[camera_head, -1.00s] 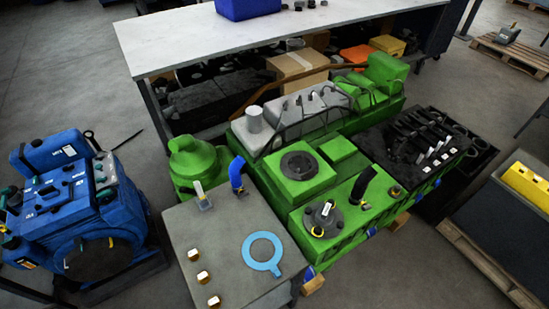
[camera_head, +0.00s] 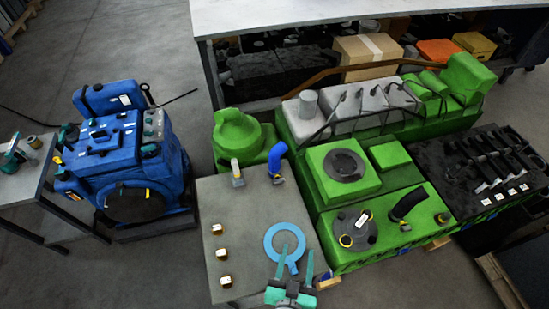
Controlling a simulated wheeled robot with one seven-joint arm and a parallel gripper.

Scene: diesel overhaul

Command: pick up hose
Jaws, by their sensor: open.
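A short bent blue hose (camera_head: 276,160) stands at the back right corner of the grey table (camera_head: 235,199), with a small brass-coloured piece at its foot. A short bent black hose (camera_head: 408,202) sits on the green engine (camera_head: 375,258), right of a round dark flange (camera_head: 357,228). My gripper (camera_head: 296,249) is at the bottom, over the front of the grey table, with two teal fingers spread apart and nothing between them. One finger overlaps the light-blue ring (camera_head: 285,242) in the picture. Both hoses are beyond the gripper and apart from it.
Several brass fittings (camera_head: 221,254) line the grey table's left side. A small upright fitting (camera_head: 237,173) stands left of the blue hose. A blue machine (camera_head: 112,150) is at left. A white-topped bench (camera_head: 290,14) with boxes beneath is behind the engine.

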